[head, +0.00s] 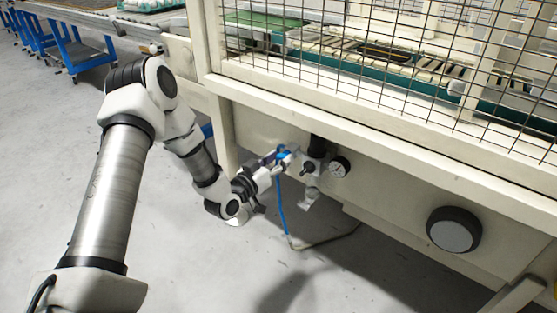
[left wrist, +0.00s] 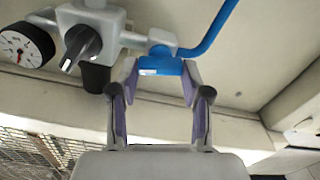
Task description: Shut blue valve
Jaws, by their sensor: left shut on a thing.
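The blue valve (head: 282,154) sits on the small pipe fitting below the machine's frame, left of the black knob. In the left wrist view the valve's blue part (left wrist: 160,67) lies between my two fingertips, with a grey body behind it. My left gripper (head: 272,165) reaches in from the left and is shut on the valve. Both fingers also show in the left wrist view (left wrist: 161,80), one on each side of the blue part. My right gripper is not in view.
A black knob (left wrist: 82,45) and a round pressure gauge (head: 340,167) stand beside the valve. A blue hose (head: 281,205) hangs down to the floor. The machine's beam and mesh guard (head: 400,60) are above. The grey floor at left is open.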

